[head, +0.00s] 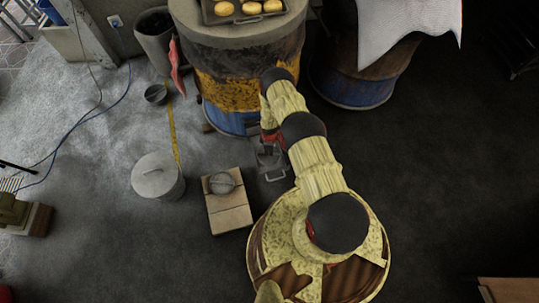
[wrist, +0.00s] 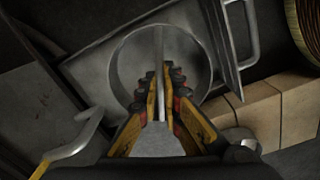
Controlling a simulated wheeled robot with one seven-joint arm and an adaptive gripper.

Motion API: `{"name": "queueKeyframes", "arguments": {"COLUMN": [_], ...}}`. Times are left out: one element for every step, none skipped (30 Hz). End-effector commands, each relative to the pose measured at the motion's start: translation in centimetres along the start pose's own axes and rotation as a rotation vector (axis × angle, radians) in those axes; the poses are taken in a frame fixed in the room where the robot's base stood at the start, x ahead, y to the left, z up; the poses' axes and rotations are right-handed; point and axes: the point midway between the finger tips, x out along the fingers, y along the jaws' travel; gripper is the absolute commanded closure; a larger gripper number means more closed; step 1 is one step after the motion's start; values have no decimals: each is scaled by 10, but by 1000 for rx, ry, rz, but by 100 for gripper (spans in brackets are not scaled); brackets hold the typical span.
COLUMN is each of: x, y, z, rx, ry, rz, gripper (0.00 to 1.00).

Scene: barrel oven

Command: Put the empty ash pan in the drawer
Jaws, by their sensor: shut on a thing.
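The ash pan (wrist: 190,52) is a round grey metal pan with a thin bar across its middle, seen in the wrist view. It looks empty. My gripper (wrist: 160,85) is shut on that bar, with its fingers on either side. The pan overlaps the drawer (wrist: 88,70), a flat dark metal tray with a looped handle (wrist: 252,35). I cannot tell whether the pan touches the drawer floor. In the head view the drawer (head: 267,158) sticks out at the foot of the barrel oven (head: 232,65). There my arm hides the pan and most of the gripper.
Pale bricks (head: 230,216) with a round grey object (head: 221,183) on them stand left of the drawer. A lidded can (head: 157,177), a small bucket (head: 155,94) and a yellow pole (head: 172,135) are further left. A second barrel (head: 352,82) stands right. Floor at right is clear.

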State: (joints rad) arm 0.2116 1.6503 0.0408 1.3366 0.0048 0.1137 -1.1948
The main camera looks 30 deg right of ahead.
Motion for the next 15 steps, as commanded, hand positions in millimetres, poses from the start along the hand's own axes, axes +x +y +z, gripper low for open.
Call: {"name": "queueKeyframes", "arguments": {"x": [13, 18, 23, 26, 28, 28, 27, 27, 26, 26, 26, 26, 26, 27, 28], "y": [-3, -3, -3, -3, -2, -2, -1, -1, -1, -1, -2, -2, -2, -2, -2], "z": [1, 1, 1, 1, 1, 1, 1, 1, 1, 1, 1, 1, 1, 1, 1], "rx": [0, 0, 0, 0, 0, 0, 0, 0, 0, 0, 0, 0, 0, 0, 0], "ry": [-2, -2, -1, -1, -1, -1, -1, -1, -1, -1, -1, -1, -1, -1, -1], "rz": [-3, -3, -2, -2, -2, -1, 0, 0, 0, 0, -1, -1, -1, -1, -1], "gripper": [100, 100, 100, 100, 100, 100, 100, 100, 100, 100, 100, 100, 100, 100, 100]}}
